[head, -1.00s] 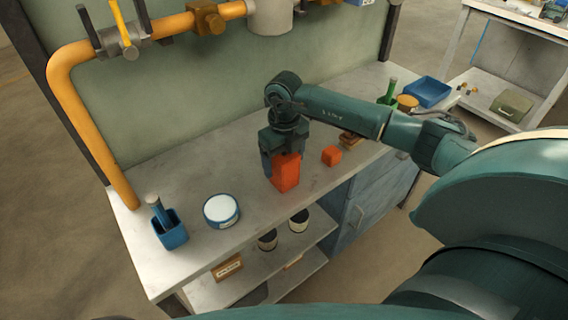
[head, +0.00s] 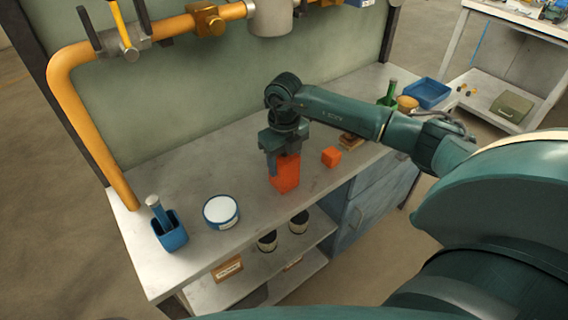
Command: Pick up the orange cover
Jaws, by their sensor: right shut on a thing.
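The orange cover (head: 286,178) is a bright orange-red block-like piece on the grey bench top, near the bench's front edge. My right gripper (head: 283,160) comes down on it from above and is shut on it. The fingers hide the upper part of the cover. I cannot tell whether its bottom touches the bench. A smaller orange cube (head: 331,157) lies to the right, apart from the cover. My left gripper is not in view.
On the bench (head: 190,185) stand a blue holder (head: 172,236) and a white-topped tin (head: 221,211) at left. A green bottle (head: 388,96) and a blue tray (head: 428,92) are at right. A yellow pipe (head: 85,110) runs along the back panel. Cans stand on the lower shelf.

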